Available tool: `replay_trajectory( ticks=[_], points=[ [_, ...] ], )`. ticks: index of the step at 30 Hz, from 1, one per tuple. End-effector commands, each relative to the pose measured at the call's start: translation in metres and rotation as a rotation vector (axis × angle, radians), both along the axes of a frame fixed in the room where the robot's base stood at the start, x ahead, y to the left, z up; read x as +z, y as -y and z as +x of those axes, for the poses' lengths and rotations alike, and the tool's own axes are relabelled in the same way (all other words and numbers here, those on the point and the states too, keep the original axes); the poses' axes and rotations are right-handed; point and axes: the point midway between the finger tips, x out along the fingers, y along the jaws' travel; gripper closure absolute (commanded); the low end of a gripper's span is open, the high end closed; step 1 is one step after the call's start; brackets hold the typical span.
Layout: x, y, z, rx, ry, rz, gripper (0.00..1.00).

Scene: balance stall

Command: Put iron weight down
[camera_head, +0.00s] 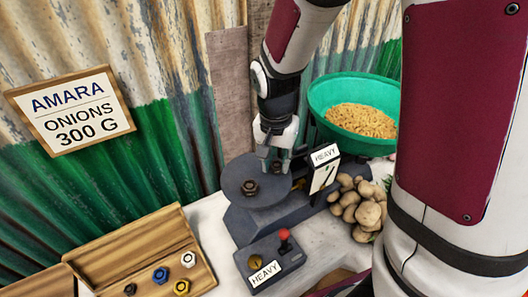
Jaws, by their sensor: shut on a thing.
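My gripper (276,163) points down over the right part of the scale's round dark pan (232,180). It is shut on a small dark thing (277,168), which I take to be the iron weight; the fingers hide most of it. I cannot tell whether it touches the pan. Another dark weight (250,188) sits on the pan, left of and below my fingertips. The scale (266,220) has an upright dial marked HEAVY (324,172) at its right end.
A control box (270,262) with a red-topped lever stands in front of the scale. Potatoes (358,205) and a green bowl of grain (360,120) are at right. A sign (70,108) reads AMARA ONIONS 300 G.

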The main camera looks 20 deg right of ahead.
Motion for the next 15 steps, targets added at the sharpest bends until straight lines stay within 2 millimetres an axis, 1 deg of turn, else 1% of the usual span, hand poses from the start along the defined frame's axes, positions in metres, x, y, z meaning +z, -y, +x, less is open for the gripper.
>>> replay_trajectory(
  ticks=[2, 9, 15],
  points=[
    [-0.003, 0.000, 0.002, 0.000, -0.001, 0.000, 1.00],
    [-0.032, 0.000, 0.002, 0.001, -0.002, 0.000, 1.00],
    [-0.035, 0.000, 0.002, 0.001, 0.000, 0.000, 1.00]
  ],
)
